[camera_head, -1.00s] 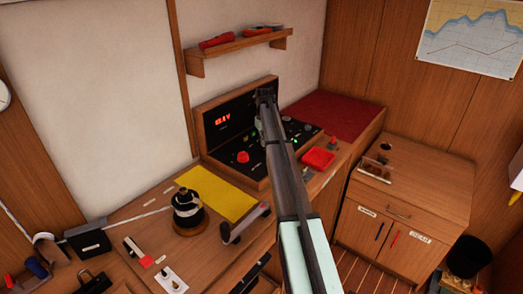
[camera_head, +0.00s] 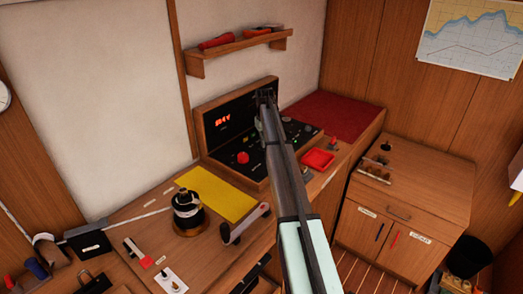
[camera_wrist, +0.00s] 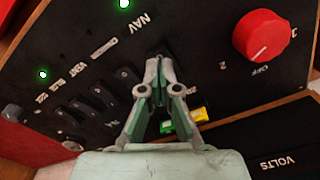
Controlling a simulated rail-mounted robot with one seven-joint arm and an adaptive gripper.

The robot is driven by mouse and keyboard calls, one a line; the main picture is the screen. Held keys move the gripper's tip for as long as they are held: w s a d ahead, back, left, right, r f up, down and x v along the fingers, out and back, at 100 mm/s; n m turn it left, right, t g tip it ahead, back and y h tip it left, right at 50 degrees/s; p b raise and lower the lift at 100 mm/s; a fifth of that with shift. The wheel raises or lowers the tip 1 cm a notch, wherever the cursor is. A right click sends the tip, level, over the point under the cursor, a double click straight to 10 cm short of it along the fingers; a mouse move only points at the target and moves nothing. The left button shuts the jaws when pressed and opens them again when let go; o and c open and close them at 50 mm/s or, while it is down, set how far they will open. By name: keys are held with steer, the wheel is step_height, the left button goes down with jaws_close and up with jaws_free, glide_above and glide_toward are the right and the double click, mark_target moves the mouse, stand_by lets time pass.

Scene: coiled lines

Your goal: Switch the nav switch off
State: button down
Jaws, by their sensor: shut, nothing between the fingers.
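The black switch panel (camera_head: 212,140) sits in a wooden console below the shelf. In the wrist view, it shows a NAV label (camera_wrist: 137,22) with a lit green lamp (camera_wrist: 124,3) beside it. My gripper (camera_wrist: 158,64) is shut and empty, its fingertips at the panel just below the NAV label. A dark shape at the fingertips seems to be the nav switch (camera_wrist: 159,50), mostly hidden; I cannot tell its position or whether I touch it. In the head view, my gripper (camera_head: 265,97) is over the panel.
Several black rocker switches (camera_wrist: 103,96) line up left of my fingers. A red rotary knob (camera_wrist: 270,36) stands to the right. Green and yellow parts (camera_wrist: 196,113) lie behind the fingers. A red tray (camera_head: 318,159) and a winch (camera_head: 188,210) are near the console.

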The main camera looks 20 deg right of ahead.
mark_target(264, 150)
steer(key=shift+f+b, duration=0.35)
steer(key=shift+f, duration=0.85)
stand_by(0.9)
steer(key=shift+r, duration=0.15)
steer(key=shift+r+p, duration=1.55)
steer(key=shift+r, duration=1.85)
